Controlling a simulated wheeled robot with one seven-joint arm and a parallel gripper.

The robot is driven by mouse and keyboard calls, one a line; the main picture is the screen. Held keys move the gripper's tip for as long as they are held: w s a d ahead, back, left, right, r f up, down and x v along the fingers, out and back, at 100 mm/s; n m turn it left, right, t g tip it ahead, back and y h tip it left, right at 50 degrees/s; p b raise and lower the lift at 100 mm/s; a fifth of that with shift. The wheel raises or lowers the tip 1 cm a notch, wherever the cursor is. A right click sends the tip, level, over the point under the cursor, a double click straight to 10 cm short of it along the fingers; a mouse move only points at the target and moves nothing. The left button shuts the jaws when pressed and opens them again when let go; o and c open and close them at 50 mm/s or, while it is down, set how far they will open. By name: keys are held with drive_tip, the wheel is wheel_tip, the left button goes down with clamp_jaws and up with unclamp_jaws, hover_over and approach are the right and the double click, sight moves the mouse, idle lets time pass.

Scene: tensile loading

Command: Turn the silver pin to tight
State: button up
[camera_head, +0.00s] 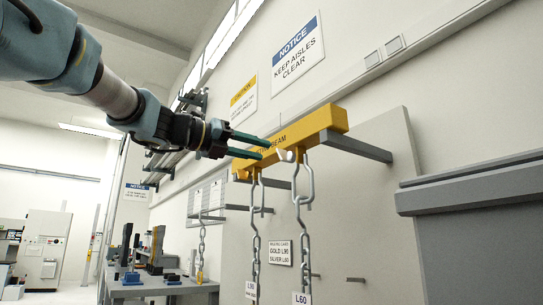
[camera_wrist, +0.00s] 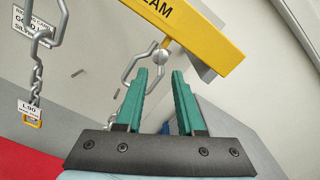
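The silver pin (camera_head: 286,155) sticks out of the front of the yellow beam (camera_head: 325,121), where the right chain (camera_head: 303,190) hangs. In the wrist view its round silver head (camera_wrist: 160,55) lies just beyond my fingertips, in line with the gap. My gripper (camera_head: 266,150) points at the pin with its two green fingers apart and nothing held between them. In the wrist view my gripper (camera_wrist: 160,72) has a clear gap. I cannot tell whether a fingertip touches the pin. The pin's shaft is hidden in the beam.
A left chain (camera_head: 256,225) with an L90 tag (camera_head: 251,290) hangs beside the right one with its L60 tag (camera_head: 301,299). A card (camera_head: 281,253) on the wall panel reads gold L90, silver L60. A grey box (camera_head: 475,220) stands right. A workbench (camera_head: 165,288) is at left.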

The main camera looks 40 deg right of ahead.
drive_tip(key=shift+w+a, duration=0.15)
drive_tip(key=shift+a, duration=2.05)
